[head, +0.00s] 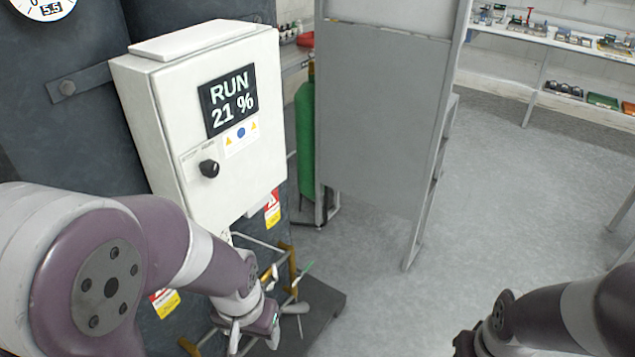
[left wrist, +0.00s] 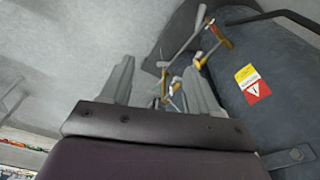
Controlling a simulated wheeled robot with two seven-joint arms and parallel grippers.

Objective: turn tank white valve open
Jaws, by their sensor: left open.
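My left gripper (head: 256,328) is low in the head view, beside thin pipework on the dark tank (head: 60,130). In the left wrist view its two pale fingers (left wrist: 158,78) are spread apart with nothing held between them. Brass-coloured pipe fittings (left wrist: 200,62) and a pale lever-like handle (left wrist: 184,36) show beyond the fingertips. In the head view a pale handle (head: 296,308) shows just right of the gripper; I cannot tell for certain that it is the tank's white valve. My right wrist is at the bottom right, and its fingers are out of frame.
A white control box (head: 215,130) reading RUN 21 % is on the tank above my left wrist. A grey panel (head: 385,110) and a green cylinder (head: 305,140) stand behind. Shelves (head: 560,45) line the back right. The grey floor (head: 500,200) at right is clear.

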